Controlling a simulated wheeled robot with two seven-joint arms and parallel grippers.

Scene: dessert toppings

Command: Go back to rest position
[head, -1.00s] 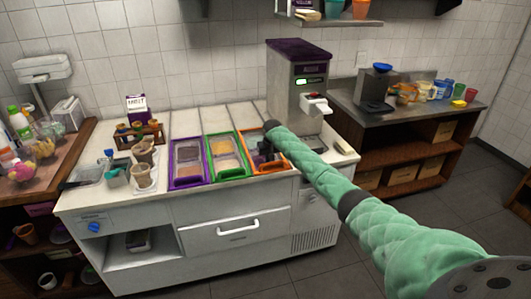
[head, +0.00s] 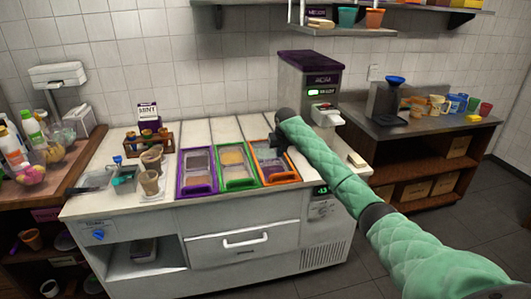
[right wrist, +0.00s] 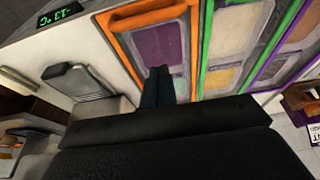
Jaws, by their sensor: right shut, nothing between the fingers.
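My right arm comes in from the right in the head view. My right gripper (head: 277,145) is a small dark shape above the back of the orange-framed topping tray (head: 280,181), partly hidden by the wrist. In the right wrist view the gripper's dark fingers (right wrist: 158,74) are together with nothing held. They overlap the orange frame's purple compartment (right wrist: 150,45) in that view; the height gap is hard to tell. My left gripper is not in view.
Green (head: 239,184) and purple (head: 197,192) trays sit left of the orange one. A dispenser machine (head: 310,85) stands close behind and right of the gripper. Paper cups (head: 149,182) are at the counter's left. Shelves hang above.

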